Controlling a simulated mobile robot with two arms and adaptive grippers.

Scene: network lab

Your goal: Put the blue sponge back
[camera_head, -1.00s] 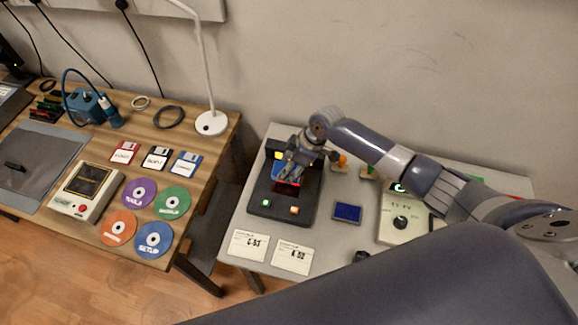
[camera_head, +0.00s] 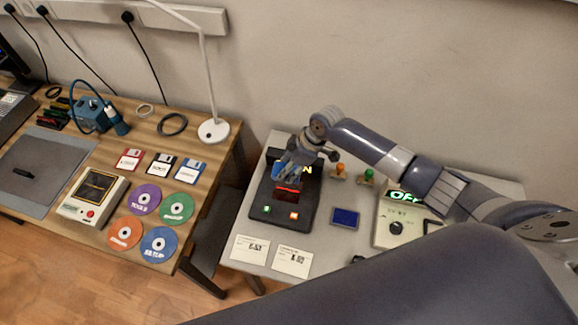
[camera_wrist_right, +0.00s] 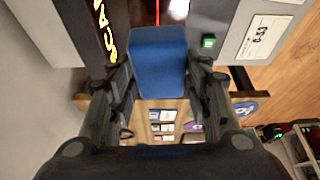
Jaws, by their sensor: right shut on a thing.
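The blue sponge (camera_wrist_right: 158,62) is a plain block held between the fingers of my right gripper (camera_wrist_right: 160,82) in the right wrist view. In the head view my right gripper (camera_head: 292,160) is over the back of the black scanner (camera_head: 266,192), and the sponge (camera_head: 279,171) shows partly behind its fingers. The scanner has a red-lit slot, a green button and an orange button. Whether the sponge touches the scanner I cannot tell. A flat dark-blue pad (camera_head: 345,217) lies on the grey table right of the scanner. My left gripper is not in view.
Two price cards (camera_head: 292,262) lie at the grey table's front. Orange and green small items (camera_head: 366,177) stand behind the pad. A beige device (camera_head: 395,229) reading OFF is to the right. The wooden desk (camera_head: 185,130) at left holds disks, discs and a lamp.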

